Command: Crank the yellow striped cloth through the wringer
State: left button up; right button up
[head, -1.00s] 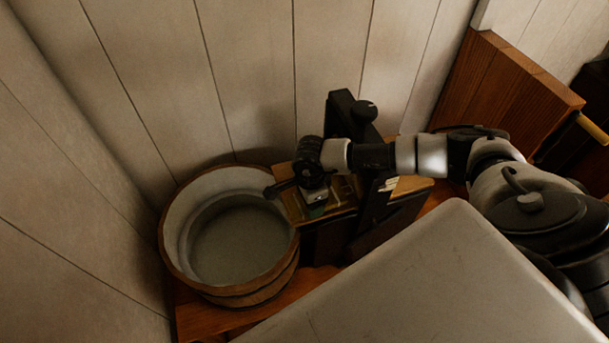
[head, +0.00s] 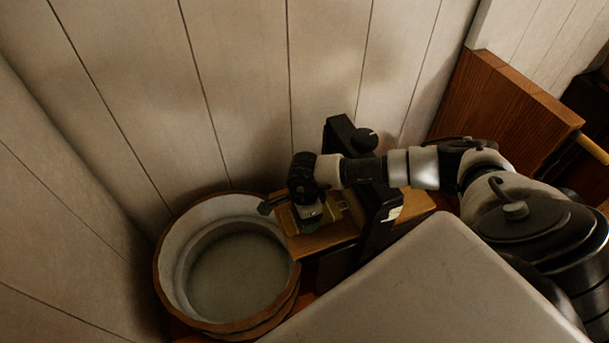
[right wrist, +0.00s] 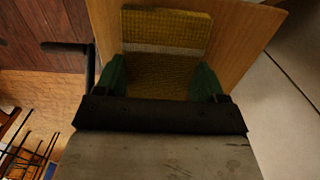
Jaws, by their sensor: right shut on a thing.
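The yellow cloth (right wrist: 165,32) with a pale stripe lies on a wooden board (right wrist: 236,25) in the right wrist view. My right gripper (right wrist: 163,80) has its green fingertips at the two sides of the cloth's near part and is shut on it. In the head view the gripper (head: 311,218) is low over the left end of the wringer's board (head: 325,244), and little of the cloth (head: 338,204) shows beside it. My left gripper is out of view.
A round wooden tub (head: 163,275) with a pale inside stands just left of the board. A planked wall (head: 240,90) closes off the back. A brown wooden panel (head: 505,100) stands at the right behind my right arm.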

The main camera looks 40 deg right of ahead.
jog(key=shift+w+d+f, duration=0.1)
jog(key=shift+w+d, duration=0.15)
jog(key=shift+w, duration=0.25)
jog(key=shift+s+f, duration=0.2)
jog(key=shift+f, duration=0.25)
jog(key=shift+d+f, duration=0.35)
jog(key=shift+f, duration=0.35)
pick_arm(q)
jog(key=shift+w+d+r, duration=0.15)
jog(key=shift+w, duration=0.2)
pick_arm(e)
jog(key=shift+a, duration=0.1)
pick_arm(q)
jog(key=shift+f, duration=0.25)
pick_arm(e)
jog(key=shift+f, duration=0.1)
pick_arm(q)
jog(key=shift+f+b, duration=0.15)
jog(key=shift+b, duration=0.15)
pick_arm(e)
jog(key=shift+s+d, duration=0.1)
jog(key=shift+d, duration=0.55)
